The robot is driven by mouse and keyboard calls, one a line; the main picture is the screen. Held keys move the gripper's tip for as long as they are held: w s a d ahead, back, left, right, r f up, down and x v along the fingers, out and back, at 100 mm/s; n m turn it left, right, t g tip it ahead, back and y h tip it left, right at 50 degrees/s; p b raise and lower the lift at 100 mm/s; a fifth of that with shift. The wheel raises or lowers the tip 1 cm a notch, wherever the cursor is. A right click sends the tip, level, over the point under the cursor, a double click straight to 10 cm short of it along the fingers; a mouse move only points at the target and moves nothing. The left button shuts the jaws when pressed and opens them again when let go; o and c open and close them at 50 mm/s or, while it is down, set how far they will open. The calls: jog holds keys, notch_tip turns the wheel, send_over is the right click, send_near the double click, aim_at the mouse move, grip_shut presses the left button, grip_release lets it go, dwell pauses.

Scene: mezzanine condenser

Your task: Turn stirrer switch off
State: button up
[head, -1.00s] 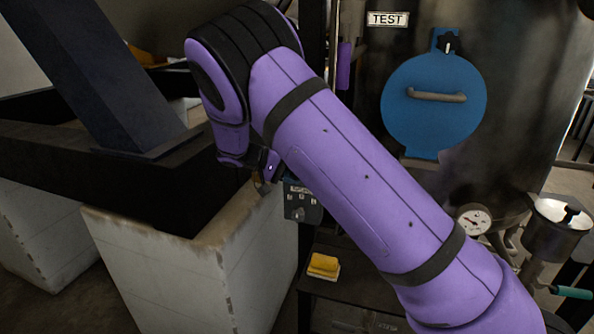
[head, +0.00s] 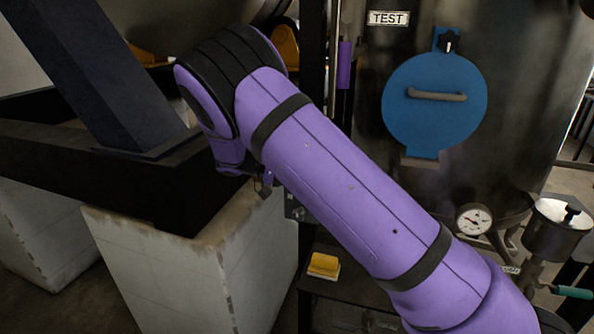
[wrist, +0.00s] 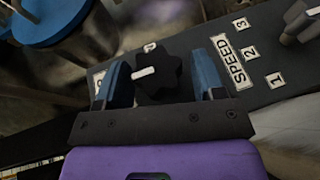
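A black lobed knob (wrist: 160,78) with a white pointer mark sits on a dark control panel (wrist: 262,50) in the wrist view. It appears to be the stirrer switch, but no stirrer label is readable. Its pointer points left in the picture. My gripper (wrist: 160,88) has its two blue fingers apart, one on each side of the knob. A small gap shows on the right; the left finger is very close, and contact is unclear. In the head view the panel (head: 296,208) is mostly behind my purple arm, and the gripper is largely hidden.
A grey speed selector (wrist: 303,22) with labels 1, 2 and 3 is right of the knob. A white plinth (head: 190,270) is left below the arm.

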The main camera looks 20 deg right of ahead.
jog(key=shift+o, duration=0.5)
jog(key=v, duration=1.1)
jog(key=shift+s, duration=0.1)
